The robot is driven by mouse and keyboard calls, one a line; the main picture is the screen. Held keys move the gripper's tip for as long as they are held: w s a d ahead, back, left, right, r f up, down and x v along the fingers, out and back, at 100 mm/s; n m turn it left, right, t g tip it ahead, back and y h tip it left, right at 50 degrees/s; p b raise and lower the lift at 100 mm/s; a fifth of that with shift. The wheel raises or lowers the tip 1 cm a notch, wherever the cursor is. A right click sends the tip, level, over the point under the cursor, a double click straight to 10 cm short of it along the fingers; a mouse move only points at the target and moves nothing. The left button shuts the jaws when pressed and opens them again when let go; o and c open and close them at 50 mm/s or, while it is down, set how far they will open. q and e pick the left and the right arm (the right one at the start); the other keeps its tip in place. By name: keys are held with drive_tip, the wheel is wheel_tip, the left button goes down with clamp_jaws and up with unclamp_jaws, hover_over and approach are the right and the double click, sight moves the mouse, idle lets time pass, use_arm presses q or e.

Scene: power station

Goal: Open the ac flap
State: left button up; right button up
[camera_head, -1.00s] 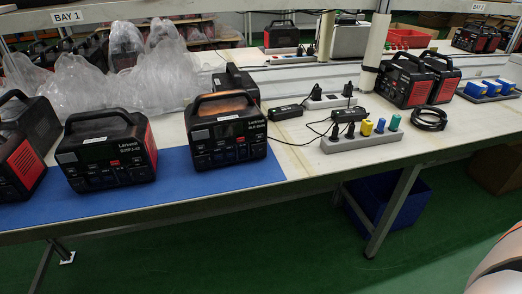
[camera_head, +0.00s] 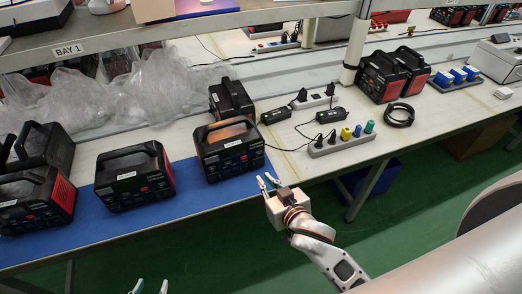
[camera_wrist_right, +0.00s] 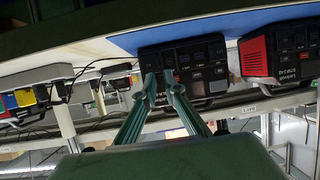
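A black power station (camera_head: 229,150) with a top handle stands on the blue mat, its front panel facing me. It also shows upside down in the right wrist view (camera_wrist_right: 185,65). The AC flap cannot be told apart from the other panel parts at this size. My right gripper (camera_head: 268,181) is in front of and below this station's panel, apart from it, with its fingertips spread and empty. Its fingers (camera_wrist_right: 161,78) point toward the panel in the right wrist view. My left gripper (camera_head: 151,286) shows only its fingertips at the bottom edge, spread, with nothing between them.
Another power station (camera_head: 134,177) stands to the left on the blue mat (camera_head: 190,197), with more at the far left. A grey socket strip (camera_head: 340,144) with coloured plugs and a cable coil (camera_head: 399,115) lie right. Plastic bags (camera_head: 130,88) lie behind. A shelf (camera_head: 150,38) runs above.

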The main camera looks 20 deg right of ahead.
sight(254, 165)
drive_tip(key=x, duration=0.8)
drive_tip(key=shift+d+r, duration=0.15)
drive_tip(key=shift+d, duration=0.05)
clamp_jaws()
